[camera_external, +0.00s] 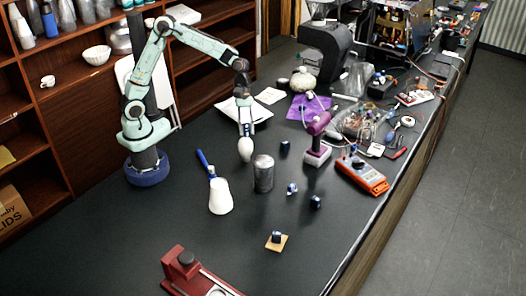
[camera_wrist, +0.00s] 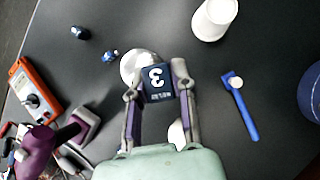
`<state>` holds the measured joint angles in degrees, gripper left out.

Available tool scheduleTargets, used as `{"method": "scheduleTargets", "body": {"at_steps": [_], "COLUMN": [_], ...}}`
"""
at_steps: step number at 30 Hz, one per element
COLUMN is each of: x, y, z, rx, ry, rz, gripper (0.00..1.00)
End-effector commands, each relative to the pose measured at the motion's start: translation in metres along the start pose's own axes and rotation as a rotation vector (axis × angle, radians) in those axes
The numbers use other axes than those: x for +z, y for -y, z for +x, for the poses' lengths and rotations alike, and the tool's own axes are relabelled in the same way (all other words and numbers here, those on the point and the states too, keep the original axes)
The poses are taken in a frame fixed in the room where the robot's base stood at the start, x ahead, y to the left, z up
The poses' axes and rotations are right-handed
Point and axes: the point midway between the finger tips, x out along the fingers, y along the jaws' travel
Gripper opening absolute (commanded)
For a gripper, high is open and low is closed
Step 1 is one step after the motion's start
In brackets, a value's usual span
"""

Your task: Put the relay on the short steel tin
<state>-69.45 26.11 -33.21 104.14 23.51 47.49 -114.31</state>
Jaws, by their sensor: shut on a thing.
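In the external view my gripper (camera_external: 246,128) points down above a white rounded object (camera_external: 246,150), and the block is hard to make out there. A grey steel tin (camera_external: 263,173) stands upright just to the right and nearer the camera. Its round pale top (camera_wrist: 136,66) shows in the wrist view just past the fingertips, partly covered by the block and a finger. Nothing else is seen on the tin.
A purple tool (camera_external: 317,140), an orange meter (camera_external: 362,175) and a red stand (camera_external: 190,272) are farther off.

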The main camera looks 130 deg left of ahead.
Motion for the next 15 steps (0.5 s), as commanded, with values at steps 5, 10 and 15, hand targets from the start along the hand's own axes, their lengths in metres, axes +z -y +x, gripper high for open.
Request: {"method": "scheduleTargets", "body": {"at_steps": [5, 10, 15], "x": [-0.008, -0.013, -0.017], "y": [-0.030, -0.044, -0.051], "z": [0.038, 0.054, 0.066], "rx": [-0.004, 0.001, -0.002], "ry": [0.001, 0.000, -0.001], "rz": [-0.001, -0.001, -0.001], "gripper": [0.00, 0.00, 0.00]}}
